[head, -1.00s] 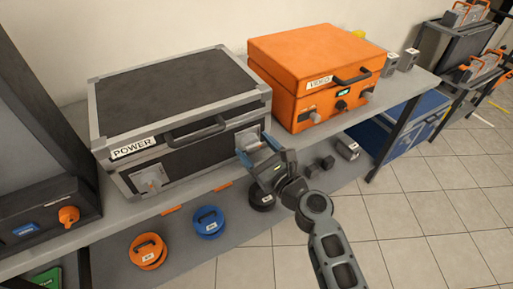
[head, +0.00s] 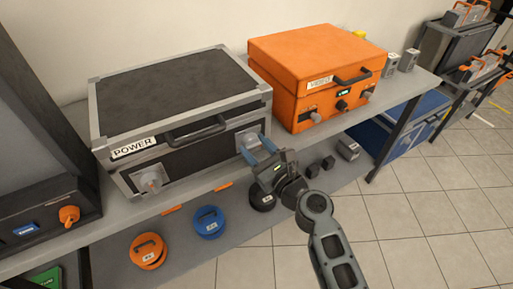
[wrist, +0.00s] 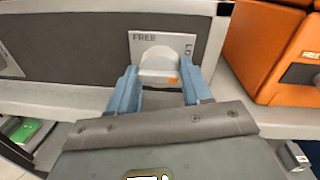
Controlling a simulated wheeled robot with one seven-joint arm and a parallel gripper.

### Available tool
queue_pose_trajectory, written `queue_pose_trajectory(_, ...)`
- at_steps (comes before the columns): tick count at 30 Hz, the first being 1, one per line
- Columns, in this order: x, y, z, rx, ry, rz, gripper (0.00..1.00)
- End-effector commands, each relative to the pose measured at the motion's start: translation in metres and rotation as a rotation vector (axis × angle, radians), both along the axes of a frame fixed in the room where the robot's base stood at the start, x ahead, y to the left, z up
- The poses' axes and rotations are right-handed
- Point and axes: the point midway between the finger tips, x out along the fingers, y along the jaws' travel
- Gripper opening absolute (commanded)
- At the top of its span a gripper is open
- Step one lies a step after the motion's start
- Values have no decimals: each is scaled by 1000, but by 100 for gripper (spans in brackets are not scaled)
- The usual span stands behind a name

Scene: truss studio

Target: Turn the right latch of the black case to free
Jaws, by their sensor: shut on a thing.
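The black case (head: 175,95), marked POWER, stands on the grey bench with its lid down. Its right latch (wrist: 159,62) is a pale rounded knob on a light plate, with FREE printed at the top and partly hidden lettering on the right side. My gripper (wrist: 160,80) has its two blue fingers either side of this knob and is shut on it. In the head view my gripper (head: 256,146) reaches the right front of the case and partly covers the latch. The left latch (head: 151,181) is clear of my gripper.
An orange VIDEO case (head: 315,70) stands close to the right of the black case. The case handle (head: 195,131) juts out left of my gripper. Orange (head: 148,251) and blue (head: 209,222) round items lie on the lower shelf. Tiled floor is free at the right front.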

Motion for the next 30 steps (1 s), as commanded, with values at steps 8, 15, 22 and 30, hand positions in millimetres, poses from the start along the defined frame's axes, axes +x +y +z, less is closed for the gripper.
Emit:
queue_pose_trajectory(8, 1, -1, 0, -112, -77, -3, 18)
queue_pose_trajectory(15, 1, -2, 1, -286, -195, -3, 18)
queue_pose_trajectory(22, 1, -2, 1, -468, -318, -3, 18)
queue_pose_trajectory(30, 1, -2, 2, -681, -462, -3, 18)
